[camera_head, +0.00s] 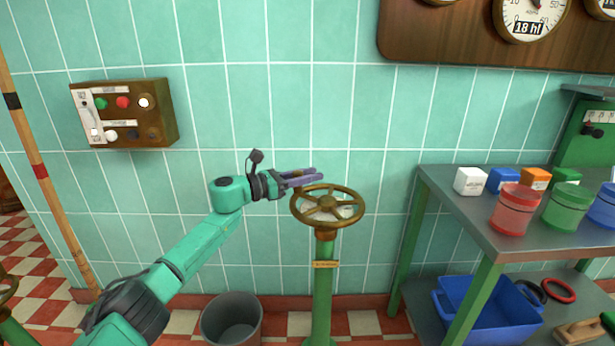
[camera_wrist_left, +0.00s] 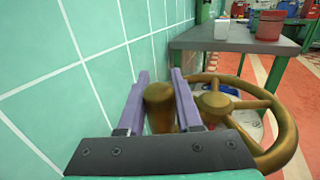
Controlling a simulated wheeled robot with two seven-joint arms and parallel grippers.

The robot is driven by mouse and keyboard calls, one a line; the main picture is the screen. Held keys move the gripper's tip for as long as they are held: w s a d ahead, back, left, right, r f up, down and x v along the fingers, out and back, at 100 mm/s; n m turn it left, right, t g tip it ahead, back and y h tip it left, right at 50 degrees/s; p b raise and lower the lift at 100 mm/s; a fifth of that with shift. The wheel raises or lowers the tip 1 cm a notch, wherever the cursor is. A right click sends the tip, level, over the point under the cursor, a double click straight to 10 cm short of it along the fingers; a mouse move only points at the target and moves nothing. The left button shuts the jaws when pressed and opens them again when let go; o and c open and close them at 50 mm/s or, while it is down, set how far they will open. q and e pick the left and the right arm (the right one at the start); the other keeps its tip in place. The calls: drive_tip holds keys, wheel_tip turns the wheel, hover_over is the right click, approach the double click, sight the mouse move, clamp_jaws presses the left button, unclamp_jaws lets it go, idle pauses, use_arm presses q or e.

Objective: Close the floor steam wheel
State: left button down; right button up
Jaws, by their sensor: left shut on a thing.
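The floor steam wheel (camera_head: 327,203) is a brass handwheel with spokes, lying flat on top of a green floor post (camera_head: 322,290). My left gripper (camera_head: 312,175) is at the far left side of its rim. In the left wrist view, the gripper's purple fingers (camera_wrist_left: 161,90) stand on either side of an upright brass knob (camera_wrist_left: 158,108), shut on it. The wheel's rim (camera_wrist_left: 279,140) curves away to the right of the fingers there. The knob is hidden behind the gripper in the head view. My right gripper is in neither view.
The tiled wall is close behind the wheel, with a control box (camera_head: 124,113) at left. A grey bin (camera_head: 231,318) stands on the floor left of the post. A metal bench (camera_head: 450,205) with coloured pots and blocks stands to the right. A wooden pole (camera_head: 40,170) leans at far left.

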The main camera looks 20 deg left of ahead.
use_arm(q)
drive_tip(key=shift+d, duration=0.35)
drive_tip(key=c, duration=0.6)
unclamp_jaws()
drive_tip(key=shift+d, duration=0.2)
drive_tip(key=shift+a, duration=0.25)
